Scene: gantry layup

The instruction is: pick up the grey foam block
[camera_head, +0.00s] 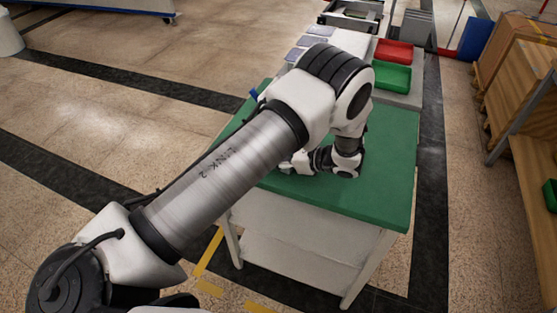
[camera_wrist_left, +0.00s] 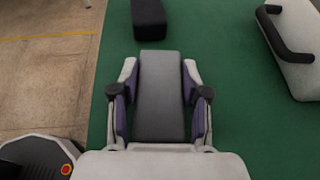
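In the left wrist view, the grey foam block (camera_wrist_left: 161,92) lies on the green table top, its long side running away from my wrist. My left gripper (camera_wrist_left: 160,76) is open, with one finger on each side of the block. A narrow gap seems to show between the purple finger pads and the block's sides. In the head view, my left arm reaches over the green table (camera_head: 385,190) and hides the block and most of the gripper. My right gripper is in neither view.
A black block (camera_wrist_left: 149,19) lies just beyond the grey one. A white case with a black handle (camera_wrist_left: 292,42) is at the right. In the head view, a green tray (camera_head: 391,76) and a red tray (camera_head: 394,51) stand behind the table. The table's right side is clear.

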